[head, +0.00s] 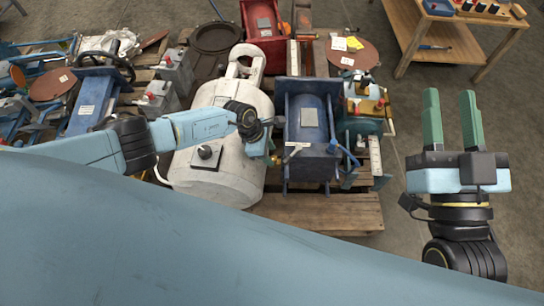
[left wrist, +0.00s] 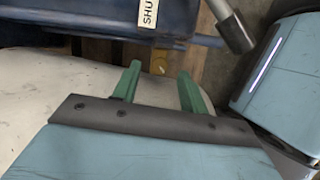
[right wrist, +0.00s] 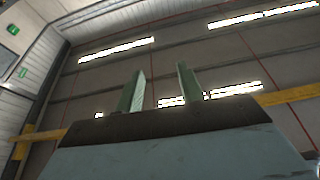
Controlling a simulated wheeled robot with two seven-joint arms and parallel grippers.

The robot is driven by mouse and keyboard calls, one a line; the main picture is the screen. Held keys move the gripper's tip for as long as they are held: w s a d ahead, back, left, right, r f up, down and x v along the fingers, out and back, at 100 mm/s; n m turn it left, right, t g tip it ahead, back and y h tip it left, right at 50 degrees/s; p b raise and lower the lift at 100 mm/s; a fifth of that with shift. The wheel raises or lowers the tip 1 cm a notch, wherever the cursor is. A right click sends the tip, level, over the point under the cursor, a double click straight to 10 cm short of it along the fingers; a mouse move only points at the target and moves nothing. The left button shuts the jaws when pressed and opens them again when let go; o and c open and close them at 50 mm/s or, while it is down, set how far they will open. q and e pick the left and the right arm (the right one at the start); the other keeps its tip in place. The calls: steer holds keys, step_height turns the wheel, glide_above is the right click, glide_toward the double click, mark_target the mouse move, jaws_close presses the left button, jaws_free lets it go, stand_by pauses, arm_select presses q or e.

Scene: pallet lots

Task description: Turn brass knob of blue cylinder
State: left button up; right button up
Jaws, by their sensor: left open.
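The blue cylinder (head: 308,122) lies on a pallet in the middle of the head view, with a grey plate on top and a white label at its near left. Its dark blue side also shows in the left wrist view (left wrist: 80,18). A small brass-coloured knob (left wrist: 158,67) shows there below the blue side, beyond and between my left fingertips, apart from them. My left gripper (head: 270,158) is open, low between the white tank and the cylinder; its arm hides part of it. My right gripper (head: 450,105) is open, empty and raised at the right.
A white tank (head: 225,175) with a black knob stands just left of my left gripper. A blue-handled lever (head: 345,152) sticks out by the cylinder's near right. Brass and green equipment (head: 365,105) crowds its right side. A wooden table (head: 455,50) stands far right; the floor nearby is clear.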

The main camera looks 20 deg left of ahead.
mark_target(274, 160)
arm_select(q)
steer(key=shift+b+x, duration=0.45)
steer(key=shift+x, duration=0.4)
steer(key=shift+d+f+b, duration=0.2)
steer(key=shift+f+b, duration=0.1)
steer(key=shift+f, duration=0.1)
arm_select(e)
steer(key=shift+s+d+r+t+y, duration=0.1)
steer(key=shift+s+r+t+y, duration=0.1)
steer(key=shift+s+r+t, duration=0.4)
steer(key=shift+s+r+t+y, duration=0.2)
steer(key=shift+s+r+t, duration=0.05)
steer(key=shift+r+t, duration=0.6)
steer(key=shift+f, duration=0.1)
arm_select(q)
jaws_close()
